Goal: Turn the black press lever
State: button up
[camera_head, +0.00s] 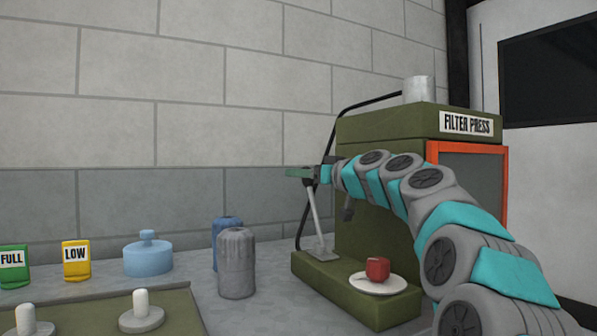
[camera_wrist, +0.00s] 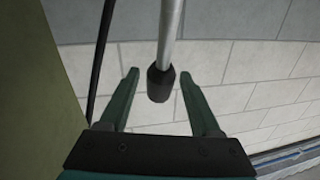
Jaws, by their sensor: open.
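The press lever is a pale metal rod (camera_head: 314,218) that rises from the low base of the green filter press (camera_head: 375,150), leaning slightly left. Its top end is hidden by my gripper (camera_head: 297,172) in the head view. In the wrist view the lever's black grip (camera_wrist: 160,84) sits between the two green fingers of my gripper (camera_wrist: 158,73), with the rod running up out of frame. The fingers are open, with a visible gap on each side of the black grip.
A white plate (camera_head: 362,287) with a red block (camera_head: 377,268) sits on the press base. A grey canister (camera_head: 237,263) and a blue canister (camera_head: 226,224) stand left of it. A light blue container (camera_head: 148,258) is further left. The block wall (camera_head: 200,90) is behind.

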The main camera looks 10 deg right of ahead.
jog(key=shift+x, duration=1.2)
grip_shut()
dwell(0.6)
